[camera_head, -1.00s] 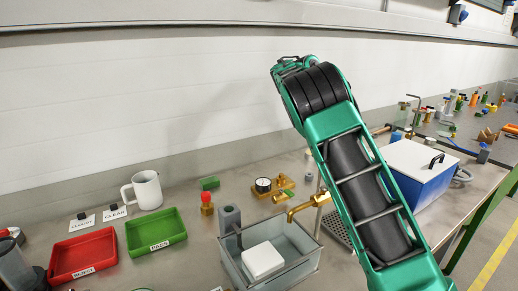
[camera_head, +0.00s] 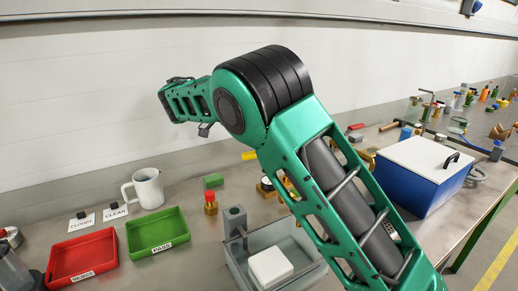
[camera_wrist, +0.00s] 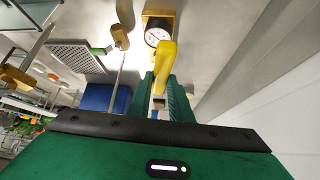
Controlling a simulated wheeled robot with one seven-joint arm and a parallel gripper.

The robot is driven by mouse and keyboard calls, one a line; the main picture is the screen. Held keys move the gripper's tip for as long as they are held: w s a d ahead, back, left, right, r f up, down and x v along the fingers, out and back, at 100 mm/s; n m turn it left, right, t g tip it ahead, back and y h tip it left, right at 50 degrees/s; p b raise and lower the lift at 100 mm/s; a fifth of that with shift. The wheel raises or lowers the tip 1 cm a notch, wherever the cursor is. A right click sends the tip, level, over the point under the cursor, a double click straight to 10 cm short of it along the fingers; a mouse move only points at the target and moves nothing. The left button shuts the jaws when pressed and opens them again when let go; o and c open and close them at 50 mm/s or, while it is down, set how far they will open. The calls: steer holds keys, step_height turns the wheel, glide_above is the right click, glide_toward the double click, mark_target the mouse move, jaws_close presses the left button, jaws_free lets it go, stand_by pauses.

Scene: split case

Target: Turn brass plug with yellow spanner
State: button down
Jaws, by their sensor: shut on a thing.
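The yellow spanner (camera_wrist: 166,66) runs up from between my gripper's green fingers in the wrist view. My gripper (camera_wrist: 161,86) is shut on it. The spanner's far end overlaps the lower edge of a round dial gauge (camera_wrist: 154,37) on a brass body (camera_wrist: 158,17); I cannot tell whether they touch. In the head view a yellow piece (camera_head: 249,155), perhaps the spanner, shows beside my arm. My arm hides my gripper and much of the brass fitting there. I cannot clearly pick out the brass plug.
A grey basin (camera_head: 238,262) holds a white block (camera_head: 270,267). Green tray (camera_head: 157,232), red tray (camera_head: 82,257), white mug (camera_head: 146,188) and a red-topped brass piece (camera_head: 210,203) stand to the left. A blue box (camera_head: 412,184) with a white lid is at right.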

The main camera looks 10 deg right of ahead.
steer(key=shift+d, duration=0.2)
steer(key=shift+a+r, duration=0.1)
steer(key=shift+a, duration=0.05)
step_height(320, 180, down, 6)
steer(key=shift+r, duration=0.1)
stand_by(0.5)
steer(key=shift+f, duration=1.2)
stand_by(2.1)
steer(key=shift+a+f, duration=0.1)
steer(key=shift+a, duration=0.05)
stand_by(2.0)
